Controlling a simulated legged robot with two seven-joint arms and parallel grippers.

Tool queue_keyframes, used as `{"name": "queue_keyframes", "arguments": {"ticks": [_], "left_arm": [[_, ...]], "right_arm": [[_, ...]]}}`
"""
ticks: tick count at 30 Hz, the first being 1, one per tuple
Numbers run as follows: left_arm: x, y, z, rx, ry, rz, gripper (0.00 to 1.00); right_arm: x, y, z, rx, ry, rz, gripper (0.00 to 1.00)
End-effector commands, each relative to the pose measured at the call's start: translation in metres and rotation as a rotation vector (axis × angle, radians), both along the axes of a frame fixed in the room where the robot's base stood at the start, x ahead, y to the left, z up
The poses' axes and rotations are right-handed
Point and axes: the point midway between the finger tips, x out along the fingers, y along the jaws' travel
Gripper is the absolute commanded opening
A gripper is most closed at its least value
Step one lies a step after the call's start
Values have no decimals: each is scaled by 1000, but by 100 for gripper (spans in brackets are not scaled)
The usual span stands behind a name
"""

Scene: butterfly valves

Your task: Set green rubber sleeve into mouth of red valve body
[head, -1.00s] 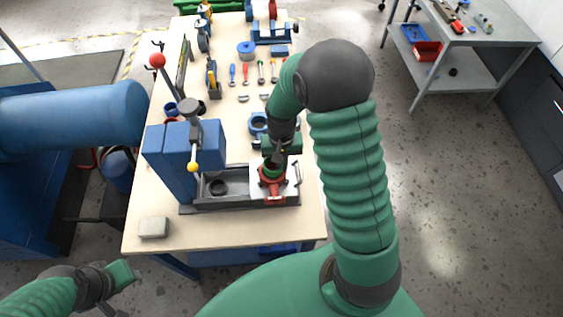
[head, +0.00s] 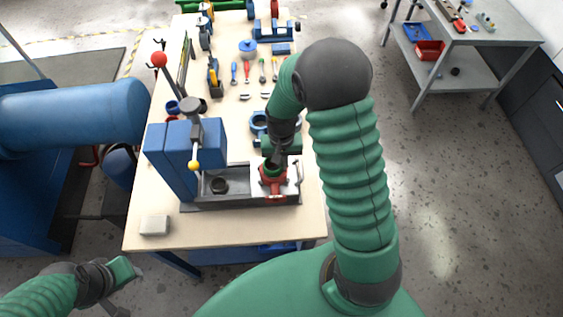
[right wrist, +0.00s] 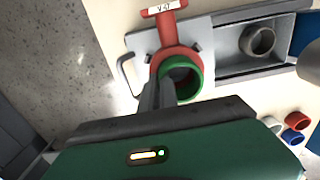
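The red valve body (right wrist: 168,32) lies in a grey fixture, its handle-like end marked with a white label. It also shows in the head view (head: 275,190). The green rubber sleeve (right wrist: 196,83) is at the valve's round mouth, with red rim showing beside it; how deep it sits I cannot tell. My right gripper (right wrist: 158,92) has its dark fingers close together on the sleeve's near-left wall, seemingly pinching it. In the head view my right gripper (head: 275,158) is over the mouth. My left gripper (head: 130,270) is off the table at lower left; its fingers are unclear.
The grey fixture tray (head: 240,203) holds a dark ring (head: 219,186) left of the valve. A blue press (head: 185,155) with a lever stands to the left. Several tools and coloured rings lie further back.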

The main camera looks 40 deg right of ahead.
Motion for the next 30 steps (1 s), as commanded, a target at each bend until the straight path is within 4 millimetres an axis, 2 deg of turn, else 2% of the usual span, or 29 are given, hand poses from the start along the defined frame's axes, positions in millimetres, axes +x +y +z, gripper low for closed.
{"name": "queue_keyframes", "arguments": {"ticks": [21,27,30], "left_arm": [[0,0,-4,0,0,0,34],[0,0,-5,0,0,0,34],[0,0,-5,0,0,0,34]], "right_arm": [[-2,1,-11,2,8,1,0],[-4,1,-12,3,13,1,28],[-4,1,-12,3,15,0,29]]}}
